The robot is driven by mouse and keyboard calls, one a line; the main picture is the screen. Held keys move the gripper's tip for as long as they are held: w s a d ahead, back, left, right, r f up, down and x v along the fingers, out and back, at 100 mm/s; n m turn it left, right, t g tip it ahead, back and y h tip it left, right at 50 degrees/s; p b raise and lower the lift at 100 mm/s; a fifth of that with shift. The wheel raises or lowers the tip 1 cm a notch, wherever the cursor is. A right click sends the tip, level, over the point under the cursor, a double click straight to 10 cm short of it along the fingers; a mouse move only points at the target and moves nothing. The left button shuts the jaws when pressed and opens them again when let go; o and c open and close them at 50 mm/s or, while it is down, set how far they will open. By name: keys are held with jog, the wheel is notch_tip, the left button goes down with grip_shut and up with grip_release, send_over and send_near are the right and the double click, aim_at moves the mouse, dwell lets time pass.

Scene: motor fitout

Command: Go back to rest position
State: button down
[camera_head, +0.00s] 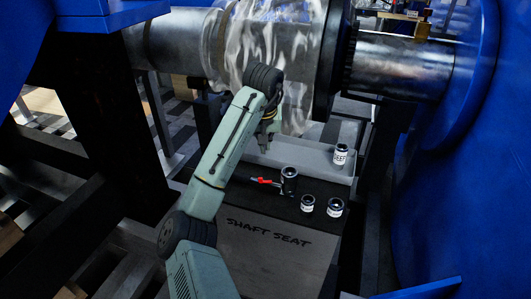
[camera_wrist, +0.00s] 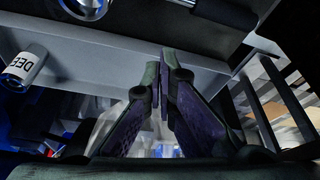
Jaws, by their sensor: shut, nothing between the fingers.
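A box marked SHAFT SEAT (camera_head: 265,250) carries a red-handled item (camera_head: 265,181), a dark cup (camera_head: 289,181) and two small jars (camera_head: 308,203) (camera_head: 335,207). Another jar (camera_head: 341,154) stands in the grey tray (camera_head: 310,163). The shaft (camera_head: 400,65) and blue housing (camera_head: 430,170) bound the space.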

jog(key=shift+s+r, duration=0.15)
jog(key=shift+r, duration=0.2)
